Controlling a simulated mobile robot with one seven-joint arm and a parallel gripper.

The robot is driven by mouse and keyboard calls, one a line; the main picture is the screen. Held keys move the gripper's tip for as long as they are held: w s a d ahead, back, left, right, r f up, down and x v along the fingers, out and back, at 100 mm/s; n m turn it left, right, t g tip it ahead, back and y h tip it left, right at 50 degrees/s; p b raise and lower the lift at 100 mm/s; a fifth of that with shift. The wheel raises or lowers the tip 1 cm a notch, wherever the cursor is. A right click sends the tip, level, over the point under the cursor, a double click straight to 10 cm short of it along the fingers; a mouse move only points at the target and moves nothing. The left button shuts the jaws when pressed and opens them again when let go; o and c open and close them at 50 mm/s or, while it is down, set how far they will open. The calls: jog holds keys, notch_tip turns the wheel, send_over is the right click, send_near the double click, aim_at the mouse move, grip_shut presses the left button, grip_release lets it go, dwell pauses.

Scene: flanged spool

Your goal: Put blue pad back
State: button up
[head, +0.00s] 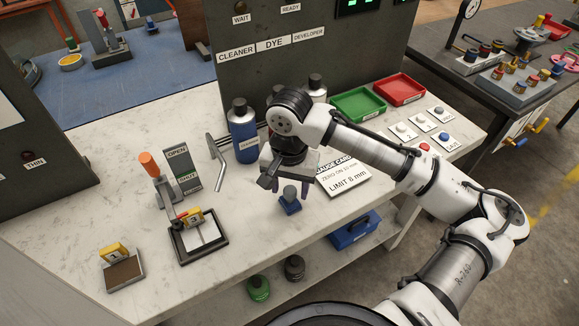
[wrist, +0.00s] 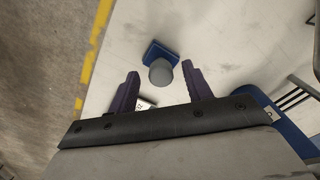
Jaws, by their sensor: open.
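The blue pad (head: 289,205) is a small blue block with a grey round knob on top. It stands upright on the white marble counter, near its front edge. In the wrist view the blue pad (wrist: 155,52) lies just past the fingertips, with its knob roughly between their lines. My gripper (head: 287,186) is open and empty, pointing down above and around the knob's line, apart from the counter. Its two dark purple fingers also show in the wrist view (wrist: 160,75). No contact between fingers and knob is visible.
A black-framed tray (head: 182,255) and a brown pad with a yellow block (head: 120,270) are at left. Green (head: 358,106) and red (head: 400,90) trays are behind.

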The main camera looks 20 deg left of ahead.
aim_at(288, 191)
notch_tip(288, 191, up, 10)
jog(key=b, duration=0.1)
jog(key=shift+f, duration=0.2)
jog(key=shift+a, duration=0.15)
